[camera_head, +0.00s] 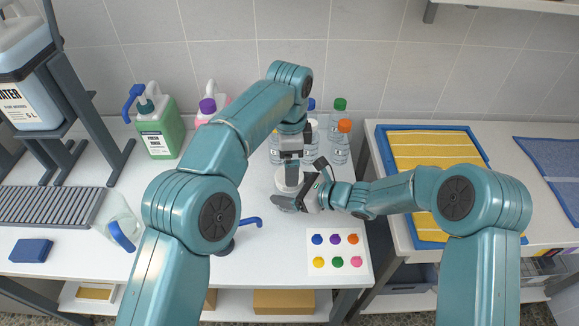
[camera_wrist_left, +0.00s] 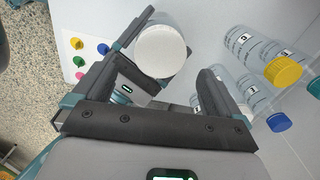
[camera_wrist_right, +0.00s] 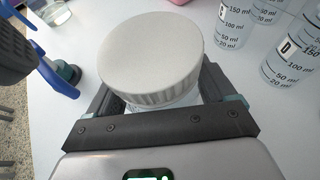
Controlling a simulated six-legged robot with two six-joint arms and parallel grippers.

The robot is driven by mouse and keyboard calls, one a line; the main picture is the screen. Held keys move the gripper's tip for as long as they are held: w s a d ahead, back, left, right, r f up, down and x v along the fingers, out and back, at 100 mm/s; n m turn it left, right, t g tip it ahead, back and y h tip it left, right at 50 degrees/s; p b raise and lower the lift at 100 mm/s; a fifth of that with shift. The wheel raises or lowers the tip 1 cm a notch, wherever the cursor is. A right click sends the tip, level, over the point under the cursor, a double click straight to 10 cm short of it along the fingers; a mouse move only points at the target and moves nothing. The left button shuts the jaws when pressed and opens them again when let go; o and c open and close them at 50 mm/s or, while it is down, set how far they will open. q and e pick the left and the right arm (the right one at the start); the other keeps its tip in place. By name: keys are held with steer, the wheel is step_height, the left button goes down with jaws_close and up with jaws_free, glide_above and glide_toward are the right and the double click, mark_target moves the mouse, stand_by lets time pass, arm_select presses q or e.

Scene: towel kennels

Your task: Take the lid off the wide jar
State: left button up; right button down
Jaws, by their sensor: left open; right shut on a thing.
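The wide jar stands on the white table in the head view, topped by a round white lid (camera_head: 281,178). The lid is on the jar; its ribbed side shows in the right wrist view (camera_wrist_right: 150,55). My right gripper (camera_head: 302,186) is shut on the jar's body just below the lid, one finger on each side. My left gripper (camera_head: 291,176) points down from above, its open fingers close to the lid. In the left wrist view the lid's top (camera_wrist_left: 160,50) lies ahead of the open fingers, with nothing between them. Most of the jar's body is hidden.
Several clear bottles with coloured caps (camera_head: 341,145) stand close behind the jar. A card with coloured knobs (camera_head: 338,251) lies to the front right. A green jug (camera_head: 160,130) stands back left. A blue-handled tool (camera_head: 250,222) is at the front left of the jar.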

mark_target(279, 176)
arm_select(q)
steer(key=shift+s+a+r+m, duration=0.1)
steer(key=shift+m, duration=0.5)
steer(key=shift+a+r+m, duration=0.1)
steer(key=shift+m, duration=0.5)
steer(key=shift+c, duration=0.3)
steer(key=shift+r+m, duration=0.25)
steer(key=shift+m, duration=0.65)
steer(key=m, duration=0.1)
steer(key=r+m, duration=0.1)
steer(key=m, duration=0.1)
steer(key=shift+a+r+m, duration=0.15)
steer(key=shift+r+m, duration=0.1)
steer(key=shift+m, duration=0.15)
steer(key=shift+r+m, duration=0.55)
steer(key=shift+m, duration=0.45)
steer(key=shift+d, duration=0.25)
steer(key=shift+f, duration=0.4)
step_height(279, 176, down, 7)
steer(key=shift+f, duration=0.1)
steer(key=shift+c, duration=0.3)
